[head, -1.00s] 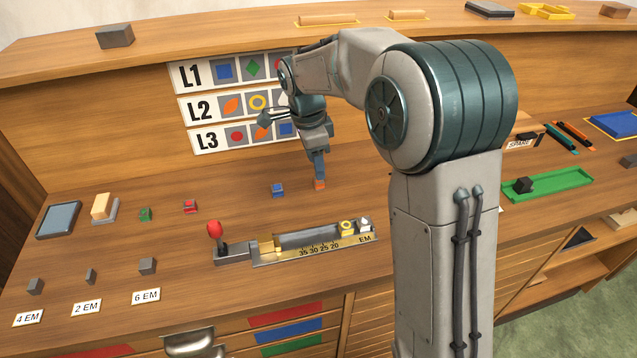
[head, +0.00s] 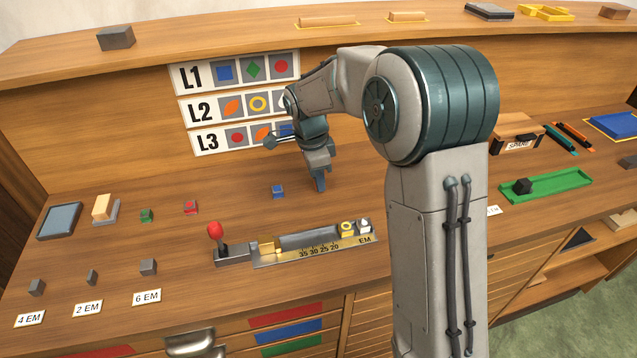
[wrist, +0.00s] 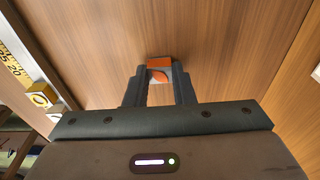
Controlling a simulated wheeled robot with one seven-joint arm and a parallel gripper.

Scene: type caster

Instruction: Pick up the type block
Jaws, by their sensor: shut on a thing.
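The orange type block (wrist: 160,64) sits between my fingertips in the wrist view, with a pale face bearing an orange leaf shape. My gripper (wrist: 160,74) is shut on it, a finger on each side. In the head view my gripper (head: 320,187) points down at the desk, right of the blue type block (head: 278,191). There the fingers hide the orange block. I cannot tell whether it touches the desk.
The composing stick (head: 308,239), with a red-knobbed lever and yellow and white blocks (head: 346,227), lies in front of my gripper. Red (head: 190,207) and green (head: 146,215) blocks stand left. A sign board (head: 190,107) is behind. Desk between is clear.

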